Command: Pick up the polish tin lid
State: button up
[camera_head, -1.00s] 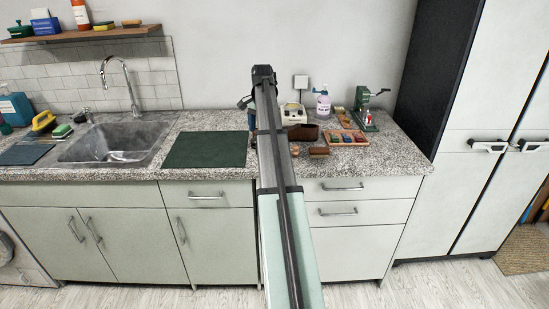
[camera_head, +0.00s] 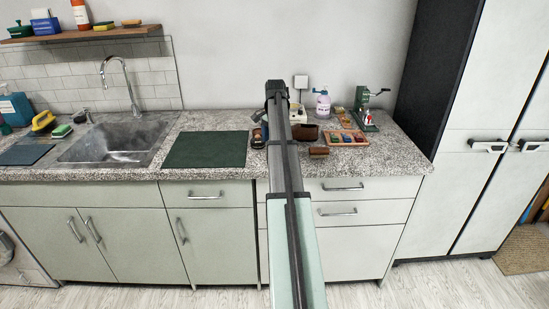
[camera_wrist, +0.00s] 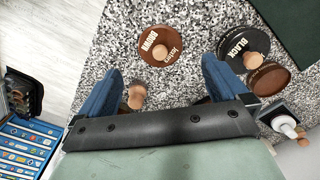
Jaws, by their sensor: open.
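In the wrist view a round brown disc labelled "BROWN" (camera_wrist: 161,46) lies flat on the speckled counter. It is just beyond the fingertips, roughly centred between them. A round dark disc labelled "BLACK" (camera_wrist: 236,43) lies to the right, partly covered by a wooden-knobbed piece. It touches or overlaps another dark round tin (camera_wrist: 271,80). I cannot tell which of these is a loose lid. My gripper (camera_wrist: 161,66) is open, its two blue fingers spread, with nothing held. In the head view my arm hides the fingers and the brown disc.
A wooden-knobbed piece (camera_wrist: 137,94) stands close to the left finger. A green mat (camera_head: 206,149) lies left of my arm. A wooden tray (camera_head: 344,138), brown block (camera_head: 319,152), green hand-cranked device (camera_head: 365,107) and pump bottle (camera_head: 322,103) stand right. The counter's front edge is near.

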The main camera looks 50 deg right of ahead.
jog(key=shift+a+f, duration=0.15)
jog(key=shift+f, duration=2.45)
jog(key=c, duration=1.1)
